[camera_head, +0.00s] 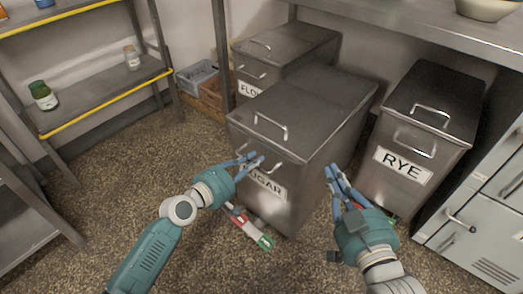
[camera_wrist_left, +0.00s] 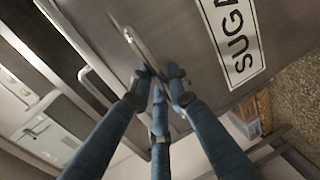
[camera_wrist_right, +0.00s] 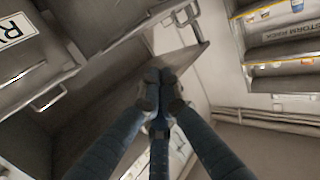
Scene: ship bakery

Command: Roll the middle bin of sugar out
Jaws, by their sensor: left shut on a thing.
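The sugar bin (camera_head: 312,180) is a grey metal bin with a hinged-looking lid, a lid handle (camera_head: 268,120) and a SUGAR label, shown large in the left wrist view (camera_wrist_left: 229,32). It stands between the flour and rye bins, its front further out than theirs. My left gripper (camera_head: 252,163) is shut on the bin's front handle (camera_wrist_left: 132,45), just above the label. My right gripper (camera_head: 333,178) is beside the bin's right side, with fingertips together and nothing visible between them. I cannot tell whether it touches the bin.
The flour bin (camera_head: 290,47) is behind to the left; the rye bin (camera_head: 422,125) is close on the right. A metal counter (camera_head: 420,25) overhangs the back. A red and green item (camera_head: 250,228) is low before the bin. Floor (camera_head: 120,190) at left is clear.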

